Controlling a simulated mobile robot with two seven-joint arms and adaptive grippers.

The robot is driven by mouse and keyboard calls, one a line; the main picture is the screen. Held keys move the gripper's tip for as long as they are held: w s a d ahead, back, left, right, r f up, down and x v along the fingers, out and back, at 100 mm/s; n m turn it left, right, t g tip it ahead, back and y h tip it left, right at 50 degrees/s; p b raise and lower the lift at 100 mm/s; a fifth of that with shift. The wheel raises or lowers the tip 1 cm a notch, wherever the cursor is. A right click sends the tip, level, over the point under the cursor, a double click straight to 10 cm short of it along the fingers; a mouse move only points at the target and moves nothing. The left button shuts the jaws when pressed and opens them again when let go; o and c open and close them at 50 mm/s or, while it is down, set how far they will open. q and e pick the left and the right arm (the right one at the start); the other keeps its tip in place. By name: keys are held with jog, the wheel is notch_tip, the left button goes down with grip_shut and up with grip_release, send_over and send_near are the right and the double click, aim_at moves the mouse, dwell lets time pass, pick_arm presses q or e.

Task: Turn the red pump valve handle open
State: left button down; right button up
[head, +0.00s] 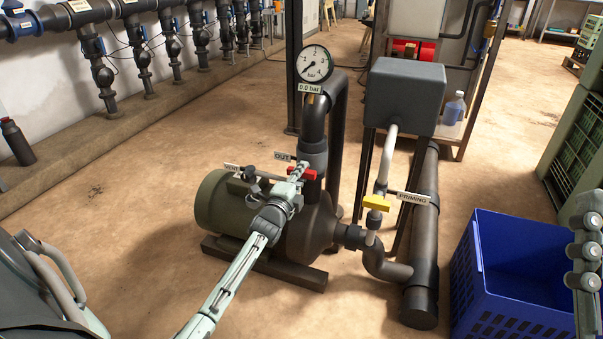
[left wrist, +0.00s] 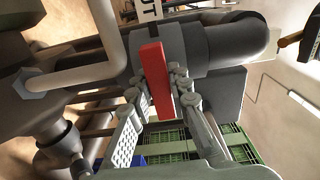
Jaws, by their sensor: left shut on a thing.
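The red pump valve handle (head: 303,174) sits on the dark vertical outlet pipe, just below the OUT tag (head: 283,156). My left gripper (head: 297,175) reaches it from the front and is shut on it. In the left wrist view the red handle (left wrist: 155,80) stands as a flat bar between the two fingers of my left gripper (left wrist: 160,100). My right gripper (head: 585,250) shows at the right edge, well away from the pump. Its finger state is unclear.
The gauge (head: 314,64) above reads 0.0 bar. A yellow handle (head: 377,203) with a PRIMING tag (head: 413,197) is to the right. A VENT tag (head: 232,167) is to the left. A blue crate (head: 471,260) stands at the right. Open floor lies left of the pump.

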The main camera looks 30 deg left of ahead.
pick_arm(q)
jog(key=n+p, duration=0.1)
jog(key=n, duration=0.1)
jog(key=shift+r+n, duration=0.1)
jog(key=shift+n, duration=0.2)
jog(key=n+p, duration=0.1)
jog(key=n, duration=0.1)
jog(key=shift+n, duration=0.4)
jog(key=n+p, duration=0.2)
jog(key=n, duration=0.2)
jog(key=n+p, duration=0.1)
jog(key=n, duration=0.4)
jog(key=shift+n, duration=1.6)
pick_arm(e)
jog(key=w+d+f+g+h, duration=0.1)
jog(key=d+f+g+h, duration=0.1)
jog(key=f+g, duration=0.3)
jog(key=w+d+f+g+h, duration=0.2)
jog(key=f+g, duration=0.4)
jog(key=f, duration=0.8)
jog(key=shift+d+h, duration=0.4)
jog(key=shift+h, duration=0.2)
jog(key=shift+f+g, duration=0.15)
jog(key=shift+g, duration=0.15)
pick_arm(q)
jog(key=c, duration=1.4)
grip_release()
